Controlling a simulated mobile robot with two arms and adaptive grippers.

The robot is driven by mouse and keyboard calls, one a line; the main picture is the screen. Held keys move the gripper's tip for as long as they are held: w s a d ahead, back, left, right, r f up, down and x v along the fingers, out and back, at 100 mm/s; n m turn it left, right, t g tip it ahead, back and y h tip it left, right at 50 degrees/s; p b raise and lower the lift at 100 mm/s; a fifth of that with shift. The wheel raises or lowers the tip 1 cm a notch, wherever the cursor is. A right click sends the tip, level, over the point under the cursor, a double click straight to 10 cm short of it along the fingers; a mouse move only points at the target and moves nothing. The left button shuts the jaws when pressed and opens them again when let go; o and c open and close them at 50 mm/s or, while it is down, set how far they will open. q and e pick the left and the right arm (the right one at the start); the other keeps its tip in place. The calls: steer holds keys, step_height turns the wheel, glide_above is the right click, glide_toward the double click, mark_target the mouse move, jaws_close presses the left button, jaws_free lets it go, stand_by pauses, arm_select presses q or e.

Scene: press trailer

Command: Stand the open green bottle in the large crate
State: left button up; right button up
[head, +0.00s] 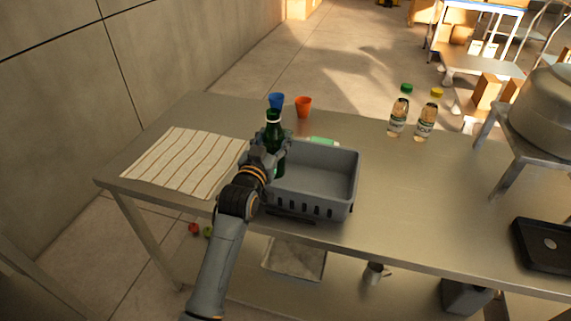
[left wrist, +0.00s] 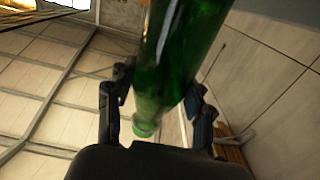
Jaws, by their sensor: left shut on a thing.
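The green bottle (head: 273,128) is upright in the head view, at the left end of the grey crate (head: 345,150). My left gripper (head: 270,148) is shut around the bottle's body. In the left wrist view the green bottle (left wrist: 175,60) stands between the two fingers of my left gripper (left wrist: 155,110). The bottle's lower part is partly hidden by the gripper, so I cannot tell whether its base touches the crate floor. The visible crate floor is empty. My right gripper is not in view.
A striped cloth (head: 185,162) lies left of the crate. Two capped bottles (head: 398,115) (head: 426,121) stand at the back right. A black tray (head: 545,246) and a large pot (head: 548,108) are far right.

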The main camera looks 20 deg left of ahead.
arm_select(q)
steer(key=f, duration=0.3)
steer(key=shift+s, duration=0.2)
step_height(320, 180, down, 2)
steer(key=shift+w+f, duration=0.15)
steer(key=shift+f, duration=0.05)
steer(key=shift+f+p, duration=0.3)
steer(key=shift+f, duration=0.05)
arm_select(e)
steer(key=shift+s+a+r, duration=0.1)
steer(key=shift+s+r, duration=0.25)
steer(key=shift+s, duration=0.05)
arm_select(q)
steer(key=shift+f, duration=0.15)
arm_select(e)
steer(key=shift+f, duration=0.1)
arm_select(q)
steer(key=o, duration=1.4)
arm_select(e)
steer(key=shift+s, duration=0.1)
